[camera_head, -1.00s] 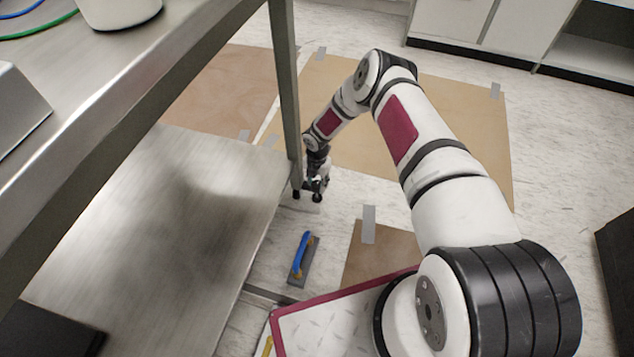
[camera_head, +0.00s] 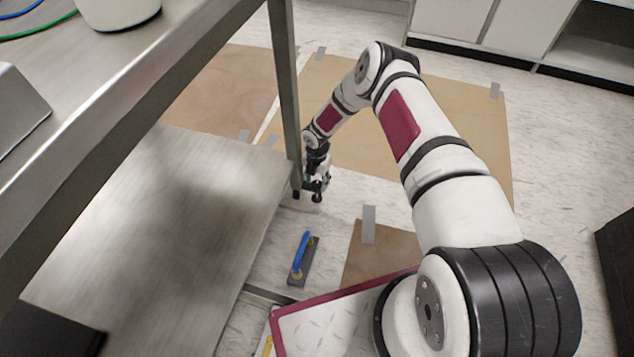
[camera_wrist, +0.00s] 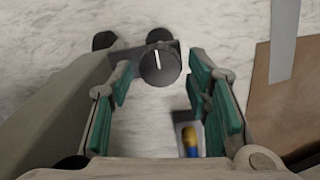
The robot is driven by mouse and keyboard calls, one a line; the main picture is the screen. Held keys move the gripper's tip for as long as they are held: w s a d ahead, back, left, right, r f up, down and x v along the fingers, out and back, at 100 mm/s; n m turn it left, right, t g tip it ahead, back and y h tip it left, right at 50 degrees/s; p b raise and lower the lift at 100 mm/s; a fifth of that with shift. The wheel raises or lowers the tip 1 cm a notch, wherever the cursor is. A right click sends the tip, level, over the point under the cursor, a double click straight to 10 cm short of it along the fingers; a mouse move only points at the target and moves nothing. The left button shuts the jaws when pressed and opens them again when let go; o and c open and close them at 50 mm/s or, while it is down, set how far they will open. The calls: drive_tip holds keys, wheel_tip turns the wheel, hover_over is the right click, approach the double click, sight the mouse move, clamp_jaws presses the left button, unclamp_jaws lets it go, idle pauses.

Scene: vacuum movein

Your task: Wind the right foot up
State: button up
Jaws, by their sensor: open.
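In the wrist view, a round black foot knob (camera_wrist: 160,65) with a white line on its face lies between and just beyond my fingertips. The line runs nearly upright in the picture. My gripper (camera_wrist: 160,84) is open, with green pads either side of the knob; I see no clear contact. In the head view my gripper (camera_head: 308,195) is low by the floor at the bottom of the table's far leg (camera_head: 286,95). The foot itself is hidden there behind the gripper and leg.
A steel lower shelf (camera_head: 150,230) lies left of my gripper, under the steel worktop (camera_head: 120,110). A blue-handled trowel (camera_head: 303,258) lies on the floor nearer me; its handle shows in the wrist view (camera_wrist: 190,140). Brown floor sheets (camera_head: 450,130) are taped down beyond.

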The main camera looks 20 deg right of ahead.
sight(317, 184)
wheel_tip(317, 184, up, 11)
drive_tip(key=shift+f, duration=0.2)
drive_tip(key=shift+r, duration=0.1)
idle(0.5)
